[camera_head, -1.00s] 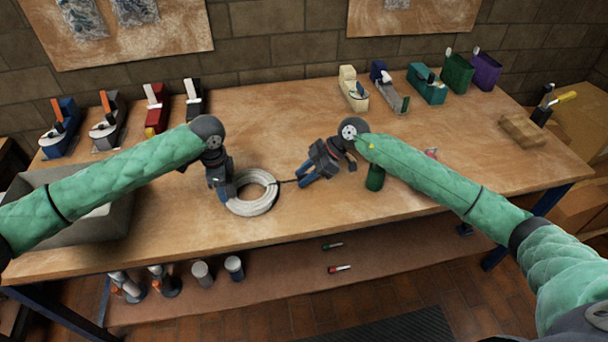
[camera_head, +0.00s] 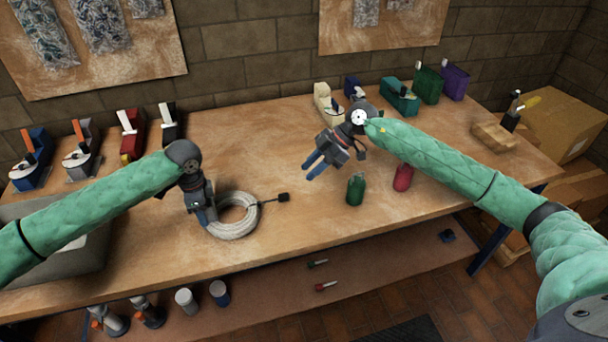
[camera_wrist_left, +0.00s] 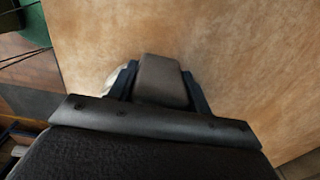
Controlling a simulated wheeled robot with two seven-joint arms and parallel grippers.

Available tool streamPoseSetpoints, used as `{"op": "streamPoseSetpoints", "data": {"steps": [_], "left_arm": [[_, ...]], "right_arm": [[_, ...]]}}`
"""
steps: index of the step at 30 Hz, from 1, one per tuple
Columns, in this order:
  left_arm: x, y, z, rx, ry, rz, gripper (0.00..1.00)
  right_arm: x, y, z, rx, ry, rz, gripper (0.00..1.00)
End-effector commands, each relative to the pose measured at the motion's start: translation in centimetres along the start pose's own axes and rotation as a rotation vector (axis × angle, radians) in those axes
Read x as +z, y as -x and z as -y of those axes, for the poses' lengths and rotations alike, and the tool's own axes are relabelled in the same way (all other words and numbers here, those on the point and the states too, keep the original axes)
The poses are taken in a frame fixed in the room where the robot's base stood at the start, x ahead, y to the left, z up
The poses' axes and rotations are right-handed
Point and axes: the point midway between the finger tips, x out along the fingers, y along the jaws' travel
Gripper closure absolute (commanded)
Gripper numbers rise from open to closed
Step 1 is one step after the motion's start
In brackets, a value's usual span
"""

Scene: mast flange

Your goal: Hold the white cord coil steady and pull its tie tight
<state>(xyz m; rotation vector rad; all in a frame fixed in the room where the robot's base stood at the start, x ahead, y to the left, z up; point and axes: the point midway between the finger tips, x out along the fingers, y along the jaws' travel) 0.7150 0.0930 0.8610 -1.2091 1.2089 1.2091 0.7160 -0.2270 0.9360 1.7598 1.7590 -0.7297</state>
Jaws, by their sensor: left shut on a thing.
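The white cord coil (camera_head: 234,233) lies on the workbench left of the middle. My left gripper (camera_head: 206,216) is shut on its left side. In the left wrist view a pale sliver of the coil (camera_wrist_left: 112,79) shows beside the fingers; the rest is hidden. The dark tie (camera_head: 270,200) sticks out from the coil's right side and ends in a small black tab (camera_head: 284,197). My right gripper (camera_head: 315,168) is raised to the right of the tab and apart from it. Its blue fingers look parted with nothing between them.
A green bottle (camera_head: 355,190) and a red one (camera_head: 403,178) stand below my right arm. A grey bin (camera_head: 60,262) is at the left. Tape dispensers (camera_head: 128,135) and other holders line the back edge.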

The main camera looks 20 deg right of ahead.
Motion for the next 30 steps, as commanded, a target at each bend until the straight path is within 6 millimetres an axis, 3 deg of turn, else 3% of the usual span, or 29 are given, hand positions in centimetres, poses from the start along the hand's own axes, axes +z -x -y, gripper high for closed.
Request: {"op": "streamPoseSetpoints", "data": {"steps": [12, 13, 17, 26, 30], "left_arm": [[0.0, -0.1, 0.0, 0.001, -0.001, 0.001, 0.81], [0.0, -0.1, 0.0, 0.001, -0.001, 0.001, 0.49], [0.0, 0.0, 0.0, 0.001, -0.001, 0.000, 0.26], [0.0, 0.1, 0.0, 0.000, 0.000, 0.000, 0.26], [0.0, 1.1, 0.0, -0.001, 0.000, -0.001, 0.26]], "right_arm": [[0.0, 0.3, 0.0, 0.000, 0.000, 0.000, 0.69], [0.0, 0.3, 0.0, 0.000, -0.001, 0.000, 0.69], [0.0, 0.3, 0.0, 0.000, -0.001, 0.000, 0.69], [0.0, 0.3, 0.0, 0.000, -0.001, 0.000, 0.69], [0.0, 0.3, 0.0, 0.000, -0.001, 0.000, 0.69]]}}
